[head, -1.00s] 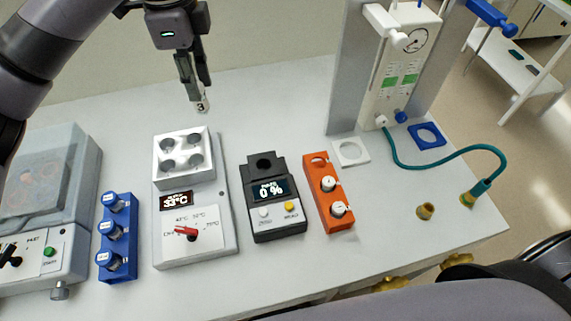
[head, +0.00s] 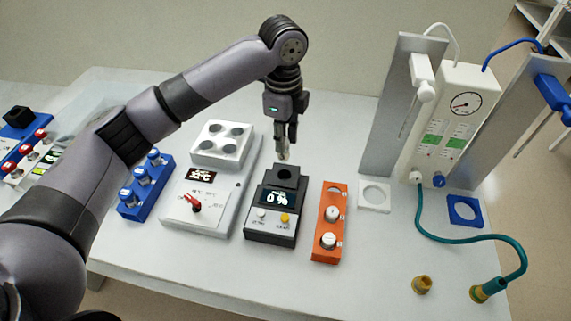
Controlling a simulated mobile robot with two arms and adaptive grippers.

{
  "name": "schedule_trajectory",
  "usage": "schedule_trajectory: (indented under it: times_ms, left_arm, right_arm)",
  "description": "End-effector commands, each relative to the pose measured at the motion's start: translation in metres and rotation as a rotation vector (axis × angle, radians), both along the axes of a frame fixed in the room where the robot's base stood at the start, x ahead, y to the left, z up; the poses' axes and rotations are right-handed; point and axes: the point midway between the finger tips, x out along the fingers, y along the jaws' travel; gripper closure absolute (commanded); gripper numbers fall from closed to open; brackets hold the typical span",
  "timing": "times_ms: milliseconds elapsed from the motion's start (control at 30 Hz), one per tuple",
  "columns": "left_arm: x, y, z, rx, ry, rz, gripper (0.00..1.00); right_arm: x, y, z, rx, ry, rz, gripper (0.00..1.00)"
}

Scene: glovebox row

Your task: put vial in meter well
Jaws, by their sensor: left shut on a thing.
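My left gripper (head: 283,146) is shut on a small clear vial (head: 283,153) and holds it upright. The vial hangs just above the back of the dark meter (head: 272,228), over or slightly behind its round well (head: 286,173). I cannot tell the exact gap. The meter's display reads 0 %, with a white and a yellow button below it. The gripper's fingers hide the upper part of the vial. My right gripper is not in view.
Left of the meter stands a white heater block (head: 222,145) with several wells, then a blue vial rack (head: 146,186). Right of it stands an orange rack (head: 328,224) with white-capped vials. A gauge panel (head: 449,125) and teal hose (head: 465,240) are further right.

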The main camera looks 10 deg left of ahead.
Motion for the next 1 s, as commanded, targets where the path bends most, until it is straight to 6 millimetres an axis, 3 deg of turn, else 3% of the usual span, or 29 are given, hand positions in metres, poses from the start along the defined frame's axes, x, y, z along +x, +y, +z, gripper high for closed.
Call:
schedule_trajectory:
  times_ms: [200, 367, 600, 1000]
  left_arm:
    - [-0.001, 0.0, -0.043, 0.001, 0.002, -0.002, 1.0]
    - [0.0, 0.0, -0.056, 0.001, 0.001, 0.0, 1.0]
    - [-0.001, 0.0, -0.089, 0.001, 0.001, -0.001, 1.0]
    - [-0.001, 0.0, -0.098, 0.0, 0.0, -0.002, 1.0]
  right_arm:
    - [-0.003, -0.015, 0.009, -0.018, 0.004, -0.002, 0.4]
    - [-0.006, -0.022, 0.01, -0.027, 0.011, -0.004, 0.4]
    - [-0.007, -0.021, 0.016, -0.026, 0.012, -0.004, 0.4]
    - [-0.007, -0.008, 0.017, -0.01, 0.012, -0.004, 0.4]
